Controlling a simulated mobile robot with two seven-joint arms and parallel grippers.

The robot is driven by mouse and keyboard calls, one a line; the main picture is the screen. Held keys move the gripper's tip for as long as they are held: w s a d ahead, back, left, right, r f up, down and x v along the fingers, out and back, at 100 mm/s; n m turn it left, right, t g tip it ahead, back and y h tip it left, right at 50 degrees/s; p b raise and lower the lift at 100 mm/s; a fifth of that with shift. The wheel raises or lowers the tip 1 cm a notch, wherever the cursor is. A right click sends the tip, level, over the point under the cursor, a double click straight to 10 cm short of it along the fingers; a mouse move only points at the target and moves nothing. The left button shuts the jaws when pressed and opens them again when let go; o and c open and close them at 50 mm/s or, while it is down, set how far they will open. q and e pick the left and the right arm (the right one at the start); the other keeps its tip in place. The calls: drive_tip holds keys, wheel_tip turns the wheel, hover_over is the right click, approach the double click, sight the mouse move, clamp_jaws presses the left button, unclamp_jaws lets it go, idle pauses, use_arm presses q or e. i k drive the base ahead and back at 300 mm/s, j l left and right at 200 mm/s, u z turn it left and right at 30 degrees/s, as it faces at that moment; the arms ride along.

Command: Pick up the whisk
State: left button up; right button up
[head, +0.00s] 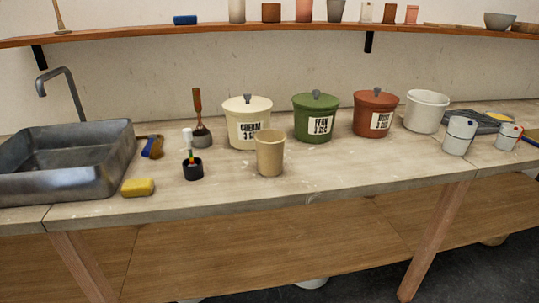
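I cannot make out a whisk for certain. An upright tool with a reddish-brown handle (198,102) stands at the back of the worktop, in or on a dark grey rounded base (202,137); it may be the whisk, but its lower part is unclear. In front of it, a small black pot (193,172) holds a white-topped item (187,136) and some coloured pieces. Neither of my grippers shows in the head view.
A metal sink (65,160) is at left, near a yellow sponge (138,187). Cream (246,122), green (316,118) and red-brown (375,114) lidded buckets stand behind a tan cup (270,153). The worktop's front middle (370,172) is clear. A shelf (200,38) runs above.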

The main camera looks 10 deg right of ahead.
sight(197, 93)
drive_tip(key=i+l, duration=0.15)
drive_tip(key=i, duration=0.3)
drive_tip(key=i+z, duration=0.1)
drive_tip(key=z, duration=0.35)
drive_tip(key=i+z, duration=0.15)
drive_tip(key=z, duration=0.3)
